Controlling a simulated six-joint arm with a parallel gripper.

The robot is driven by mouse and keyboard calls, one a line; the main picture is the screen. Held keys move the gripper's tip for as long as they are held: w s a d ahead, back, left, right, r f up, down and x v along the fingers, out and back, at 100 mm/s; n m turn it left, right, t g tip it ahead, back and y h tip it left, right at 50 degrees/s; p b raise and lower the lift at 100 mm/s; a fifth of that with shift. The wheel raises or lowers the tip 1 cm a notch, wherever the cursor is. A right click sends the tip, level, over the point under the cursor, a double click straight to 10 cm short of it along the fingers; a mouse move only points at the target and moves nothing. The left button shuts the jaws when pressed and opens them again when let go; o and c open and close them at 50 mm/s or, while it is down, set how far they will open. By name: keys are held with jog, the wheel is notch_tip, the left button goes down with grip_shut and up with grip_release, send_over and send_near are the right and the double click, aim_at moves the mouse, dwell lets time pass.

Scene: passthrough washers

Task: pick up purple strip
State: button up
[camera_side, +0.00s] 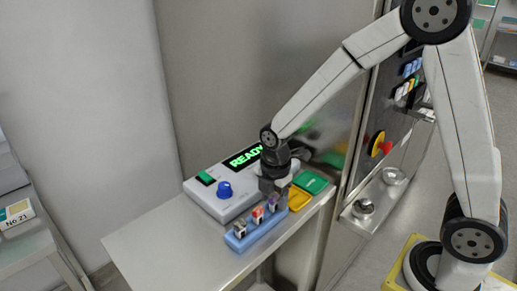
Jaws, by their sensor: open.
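A purple strip (272,204) stands in a blue rack (243,242) on the metal table, toward the rack's right end. My gripper (272,190) points down right above the purple strip, with its jaws open. Its fingers cover part of the strip's top, and I cannot tell whether they touch it. A red-orange strip (257,214) and a dark and white strip (239,229) stand in the same rack to the left of the purple one.
Behind the rack stands a grey machine (205,197) with a READY display (245,156) and a blue knob (224,190). A yellow tray (300,200) and a green tray (310,182) lie to the right. The table's left part (150,245) is clear.

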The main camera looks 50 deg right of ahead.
aim_at(274, 196)
grip_shut()
jog(key=shift+r, duration=0.15)
jog(key=shift+r, duration=4.9)
